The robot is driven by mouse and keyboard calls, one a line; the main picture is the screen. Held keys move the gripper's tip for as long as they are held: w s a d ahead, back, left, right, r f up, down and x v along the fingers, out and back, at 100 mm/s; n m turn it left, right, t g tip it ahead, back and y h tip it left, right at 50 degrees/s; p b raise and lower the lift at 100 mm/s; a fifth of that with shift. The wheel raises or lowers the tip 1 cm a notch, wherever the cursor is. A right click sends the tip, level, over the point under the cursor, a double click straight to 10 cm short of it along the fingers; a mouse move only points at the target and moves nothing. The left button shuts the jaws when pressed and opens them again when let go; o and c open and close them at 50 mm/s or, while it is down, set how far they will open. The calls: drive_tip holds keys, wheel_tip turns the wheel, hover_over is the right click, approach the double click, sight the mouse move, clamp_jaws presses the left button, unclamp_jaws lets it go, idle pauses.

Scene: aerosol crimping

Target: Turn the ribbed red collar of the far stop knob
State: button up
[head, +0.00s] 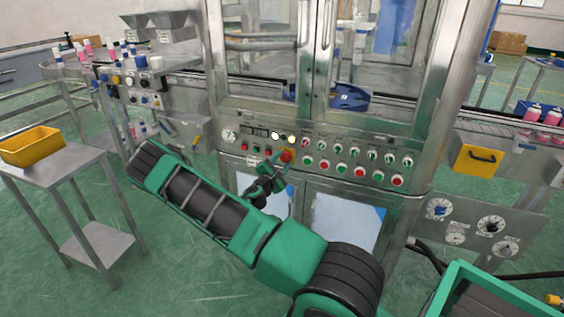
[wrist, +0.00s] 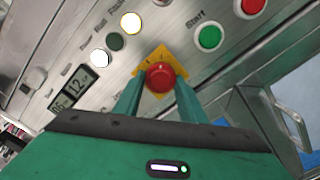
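The red stop knob (wrist: 160,77) sits on a yellow plate (wrist: 150,56) on the metal control panel. It also shows in the head view (head: 286,156), at the end of my arm. My gripper (wrist: 160,82) has its two green fingers apart, one on each side of the knob, with the tips level with its red head. I cannot tell whether they touch it. The ribs of the collar cannot be made out at this size.
A green Start button (wrist: 209,37) and a red button (wrist: 252,7) are right of the knob. White and yellow lamps (wrist: 131,22) and a digital display (wrist: 73,87) are to its left. A bent metal door handle (wrist: 290,118) stands out at lower right.

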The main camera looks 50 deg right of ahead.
drive_tip(key=o, duration=0.4)
drive_tip(key=shift+w+a+r, duration=0.1)
drive_tip(key=shift+w+a, duration=0.1)
drive_tip(key=shift+w, duration=0.15)
drive_tip(key=shift+s+d, duration=0.1)
drive_tip(key=shift+s, duration=0.15)
drive_tip(key=v, duration=1)
drive_tip(key=shift+a, duration=0.35)
